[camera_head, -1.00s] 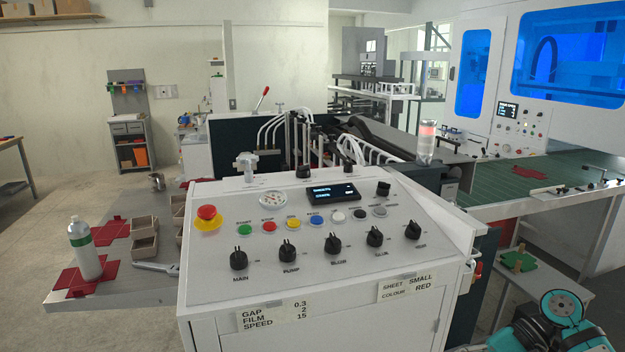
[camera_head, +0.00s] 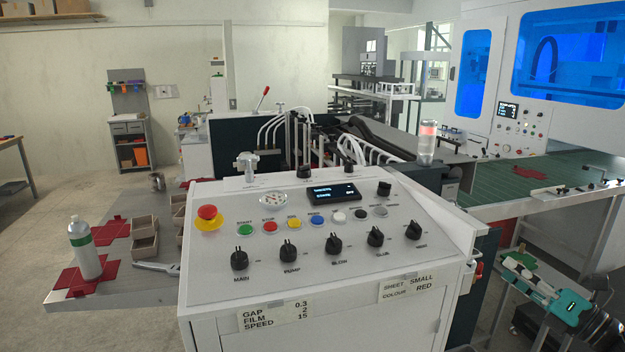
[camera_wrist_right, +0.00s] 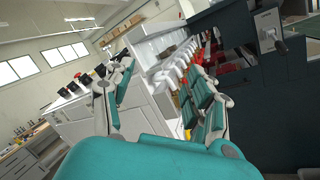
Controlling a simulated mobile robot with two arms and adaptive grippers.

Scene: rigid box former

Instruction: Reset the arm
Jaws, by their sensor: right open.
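My right gripper (camera_head: 522,278) is at the lower right of the head view, beside the right end of the control panel and clear of it. Its teal body and fingers point up and left. In the right wrist view the two teal-padded fingers (camera_wrist_right: 158,85) stand wide apart with nothing between them. The white control panel (camera_head: 290,280) fills the middle of the head view, with knobs, coloured buttons and a lit display. My left gripper is not in view.
A side table at left holds a bottle (camera_head: 85,250), red flat blanks (camera_head: 110,231), trays (camera_head: 144,246) and a wrench (camera_head: 157,267). Floor at far left is clear.

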